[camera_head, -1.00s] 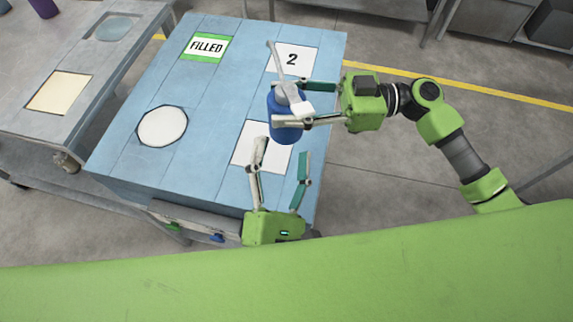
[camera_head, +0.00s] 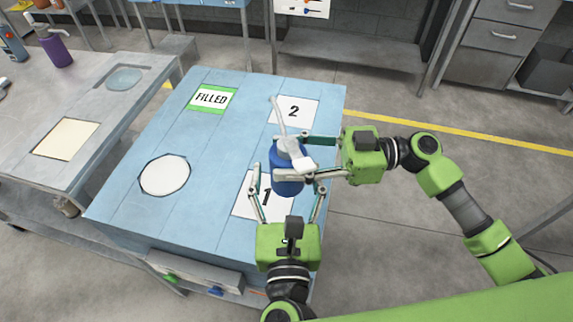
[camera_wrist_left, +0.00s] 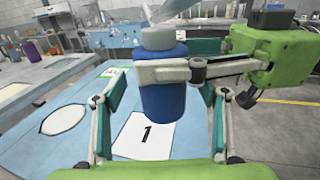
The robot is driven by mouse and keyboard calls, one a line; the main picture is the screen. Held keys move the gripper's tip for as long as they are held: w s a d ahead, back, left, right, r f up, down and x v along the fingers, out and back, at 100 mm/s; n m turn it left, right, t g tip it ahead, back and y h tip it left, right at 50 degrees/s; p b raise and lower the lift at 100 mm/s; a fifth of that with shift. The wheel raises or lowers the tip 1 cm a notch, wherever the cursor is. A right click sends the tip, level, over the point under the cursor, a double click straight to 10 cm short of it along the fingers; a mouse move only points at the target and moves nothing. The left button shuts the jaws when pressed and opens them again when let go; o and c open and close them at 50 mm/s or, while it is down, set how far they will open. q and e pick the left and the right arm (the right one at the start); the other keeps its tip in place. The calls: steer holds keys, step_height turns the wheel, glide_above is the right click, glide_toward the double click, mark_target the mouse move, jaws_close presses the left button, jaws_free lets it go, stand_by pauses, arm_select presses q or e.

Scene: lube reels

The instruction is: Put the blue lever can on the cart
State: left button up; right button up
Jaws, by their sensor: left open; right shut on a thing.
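The blue lever can (camera_head: 287,184) has a grey-white top and a long lever. My right gripper (camera_head: 294,158) is shut on its upper part and holds it upright above the blue tabletop (camera_head: 215,155), near the square marked 1 (camera_head: 262,205). My left gripper (camera_head: 288,187) is open, with its fingers pointing at the can from the near side. In the left wrist view the can (camera_wrist_left: 163,100) shows between the open left fingers, apart from both. Which surface is the cart is not labelled; a grey table (camera_head: 105,100) at the left has a caster.

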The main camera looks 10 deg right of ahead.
arm_select(q)
steer(key=shift+w+d, duration=0.15)
steer(key=shift+w, duration=1)
arm_select(e)
steer(key=shift+r, duration=0.1)
arm_select(q)
steer(key=c, duration=1.5)
steer(key=shift+r, duration=0.1)
steer(key=shift+c, duration=0.8)
arm_select(e)
steer(key=o, duration=1.5)
steer(key=shift+d, duration=0.1)
